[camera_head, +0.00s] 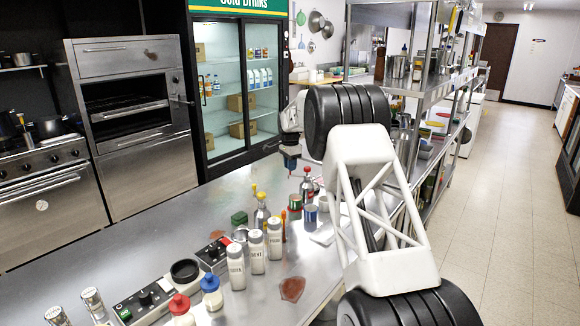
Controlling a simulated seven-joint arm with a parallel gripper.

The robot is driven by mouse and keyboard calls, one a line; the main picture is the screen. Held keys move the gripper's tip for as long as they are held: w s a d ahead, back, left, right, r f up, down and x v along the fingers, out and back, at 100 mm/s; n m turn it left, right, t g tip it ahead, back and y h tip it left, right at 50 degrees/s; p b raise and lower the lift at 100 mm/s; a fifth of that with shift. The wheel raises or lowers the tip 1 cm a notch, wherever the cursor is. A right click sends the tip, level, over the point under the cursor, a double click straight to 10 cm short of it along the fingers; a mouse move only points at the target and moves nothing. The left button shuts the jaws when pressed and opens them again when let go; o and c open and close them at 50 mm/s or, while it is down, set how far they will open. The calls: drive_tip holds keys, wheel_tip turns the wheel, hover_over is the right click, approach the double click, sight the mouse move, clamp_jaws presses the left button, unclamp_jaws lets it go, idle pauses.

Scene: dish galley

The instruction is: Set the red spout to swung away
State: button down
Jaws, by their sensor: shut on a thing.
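My gripper (291,163) points down over the far part of the steel counter, small in the view. It is shut on a thin red piece (290,175) that shows just under the fingertips. This may be the red spout, but it is too small to tell, and I cannot make out which way it is turned. A dark bottle with a red top (307,184) stands just right of the gripper. My arm hides part of the counter to the right.
Shakers (274,239), a bottle with a yellow top (261,212) and cans stand close below the gripper. Control boxes (146,298) and squeeze bottles with red (179,306) and blue caps (211,291) are nearer. The counter's left side (90,255) is clear. A steel shelf (425,75) stands right.

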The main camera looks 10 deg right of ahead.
drive_tip(key=c, duration=1.1)
unclamp_jaws()
drive_tip(key=shift+o, duration=0.2)
drive_tip(key=shift+r, duration=0.1)
drive_tip(key=shift+r, duration=3.85)
